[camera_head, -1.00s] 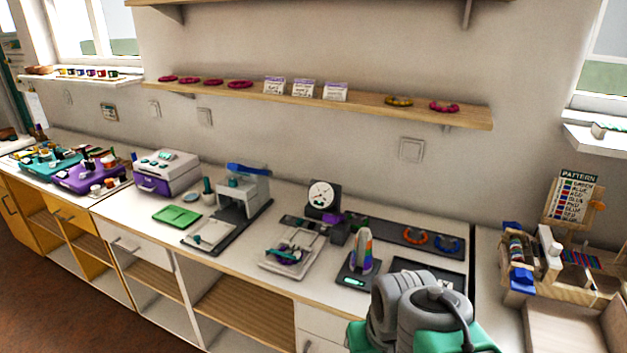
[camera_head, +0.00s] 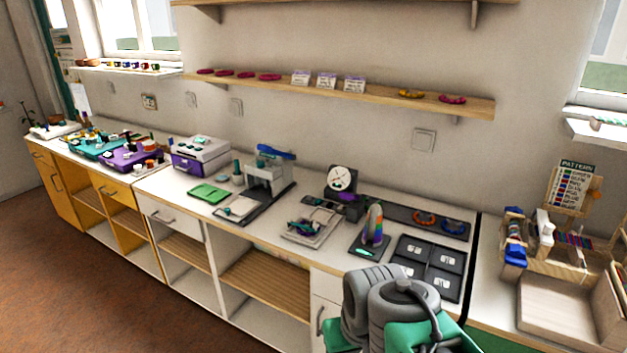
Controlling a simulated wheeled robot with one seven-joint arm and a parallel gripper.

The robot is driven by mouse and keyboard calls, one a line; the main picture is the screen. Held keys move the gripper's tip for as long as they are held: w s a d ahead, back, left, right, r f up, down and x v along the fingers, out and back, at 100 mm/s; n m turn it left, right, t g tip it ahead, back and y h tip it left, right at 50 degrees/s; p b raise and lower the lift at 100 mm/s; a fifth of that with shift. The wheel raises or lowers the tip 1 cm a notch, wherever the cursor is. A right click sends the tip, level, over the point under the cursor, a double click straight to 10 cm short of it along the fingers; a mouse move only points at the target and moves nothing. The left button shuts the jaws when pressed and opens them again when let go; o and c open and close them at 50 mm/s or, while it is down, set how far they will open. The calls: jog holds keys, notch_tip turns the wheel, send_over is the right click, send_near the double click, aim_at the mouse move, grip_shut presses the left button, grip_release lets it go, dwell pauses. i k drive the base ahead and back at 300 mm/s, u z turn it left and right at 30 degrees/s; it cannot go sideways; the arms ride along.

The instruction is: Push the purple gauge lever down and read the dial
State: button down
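The gauge's round white dial (camera_head: 341,179) stands upright on a dark stand at the back of the white counter, right of centre. Its markings are too small to read. A small purple part (camera_head: 349,197), likely the lever, shows just below and right of the dial. Its exact position cannot be told. A rainbow-striped upright piece (camera_head: 375,223) stands in front and to the right of the gauge. My grey and green arm shows at the bottom right, in front of the counter. My gripper is not in view.
A pale tray with small parts (camera_head: 312,229) lies before the gauge. A dark tray with square compartments (camera_head: 428,266) lies to the right. A press (camera_head: 266,172) with a blue handle stands left. A wooden shelf (camera_head: 380,95) hangs above.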

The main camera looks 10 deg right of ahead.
aim_at(347, 196)
jog(key=u, duration=0.1)
jog(key=i, duration=1.15)
jog(key=z, duration=0.7)
